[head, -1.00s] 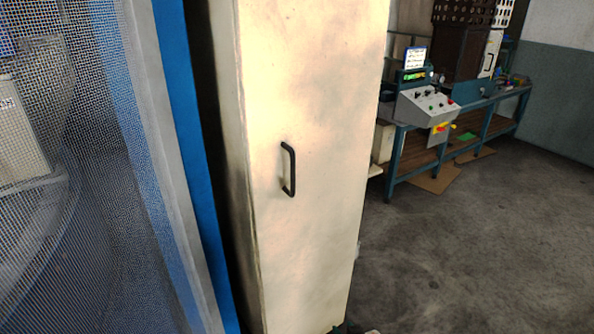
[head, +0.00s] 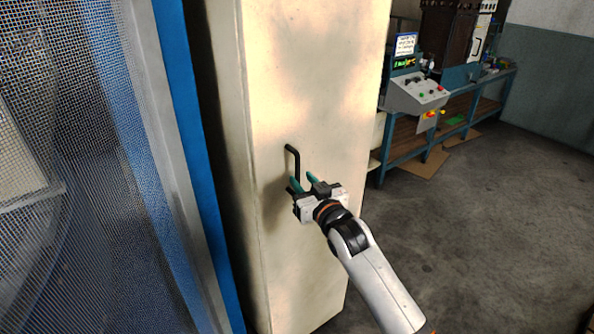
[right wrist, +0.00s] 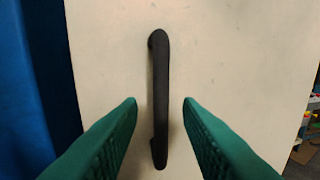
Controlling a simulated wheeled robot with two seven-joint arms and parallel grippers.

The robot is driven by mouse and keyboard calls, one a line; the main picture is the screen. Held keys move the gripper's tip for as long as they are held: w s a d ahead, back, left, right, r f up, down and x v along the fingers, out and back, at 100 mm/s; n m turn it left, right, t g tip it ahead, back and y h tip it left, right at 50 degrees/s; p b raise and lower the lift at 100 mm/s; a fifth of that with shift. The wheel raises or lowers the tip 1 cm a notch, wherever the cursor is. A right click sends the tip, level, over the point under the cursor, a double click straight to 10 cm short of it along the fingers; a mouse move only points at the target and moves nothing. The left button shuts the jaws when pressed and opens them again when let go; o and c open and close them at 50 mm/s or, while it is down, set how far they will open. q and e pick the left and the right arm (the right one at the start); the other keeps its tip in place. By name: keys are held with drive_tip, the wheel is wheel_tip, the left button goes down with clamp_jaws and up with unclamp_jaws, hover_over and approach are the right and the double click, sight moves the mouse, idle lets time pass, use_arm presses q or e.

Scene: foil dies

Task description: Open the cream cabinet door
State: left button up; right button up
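The cream cabinet door (head: 315,75) stands shut in the middle of the head view. Its black vertical handle (head: 292,158) is on the left part of the door; in the right wrist view the handle (right wrist: 160,95) runs upright down the middle. My right gripper (head: 302,182) is at the lower part of the handle. Its green fingers are open, one on each side of the handle, with a gap on both sides in the right wrist view. The gripper hides the handle's lower end in the head view. My left gripper is not in view.
A blue post (head: 185,140) and a mesh screen (head: 75,180) stand close to the left of the cabinet. A control panel (head: 415,95) and a blue-legged bench (head: 440,135) are at the back right. The grey floor (head: 480,240) on the right is clear.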

sight(299, 175)
drive_tip(key=shift+x, duration=2.05)
clamp_jaws()
